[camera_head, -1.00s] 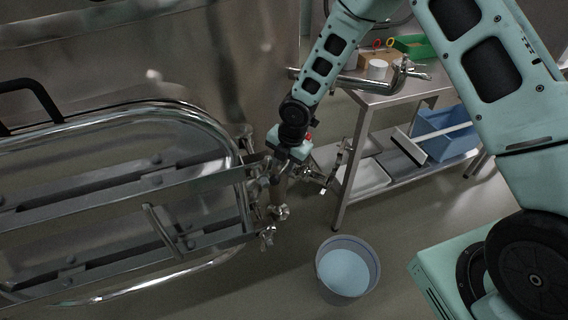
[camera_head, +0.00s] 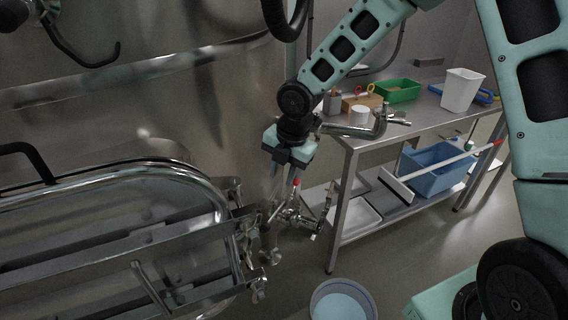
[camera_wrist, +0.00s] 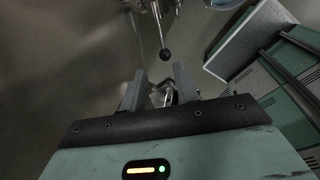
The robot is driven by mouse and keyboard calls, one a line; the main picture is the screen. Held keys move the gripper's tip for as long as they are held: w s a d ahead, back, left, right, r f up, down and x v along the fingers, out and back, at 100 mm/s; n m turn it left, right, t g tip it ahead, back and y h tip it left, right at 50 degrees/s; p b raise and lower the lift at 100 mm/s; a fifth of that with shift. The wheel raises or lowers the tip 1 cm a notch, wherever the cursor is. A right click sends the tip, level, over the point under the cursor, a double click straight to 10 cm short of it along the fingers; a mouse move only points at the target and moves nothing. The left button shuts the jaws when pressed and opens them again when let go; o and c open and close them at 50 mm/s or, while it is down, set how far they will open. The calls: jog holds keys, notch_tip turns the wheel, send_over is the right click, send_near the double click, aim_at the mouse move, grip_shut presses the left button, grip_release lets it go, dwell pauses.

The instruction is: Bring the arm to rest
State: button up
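My arm reaches down from the upper right in the head view. My gripper (camera_head: 294,180) hangs in front of the steel vat (camera_head: 160,100), close to a valve fitting with a red part (camera_head: 297,183) and to the right of the vat's hatch (camera_head: 110,230). In the wrist view my gripper's two fingers (camera_wrist: 160,88) stand apart with a gap between them. A dark ball-ended rod (camera_wrist: 164,52) shows beyond the fingertips, and shiny metal shows behind the gap. I see nothing clamped between the fingers.
A steel table (camera_head: 430,120) stands to the right with a green bin (camera_head: 398,91), a white container (camera_head: 461,90) and a white cup (camera_head: 360,114). A blue crate (camera_head: 436,172) is on its lower shelf. A bucket (camera_head: 343,300) stands on the floor.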

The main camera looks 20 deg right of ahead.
jog(key=shift+s+d+r, duration=0.15)
jog(key=shift+r, duration=0.8)
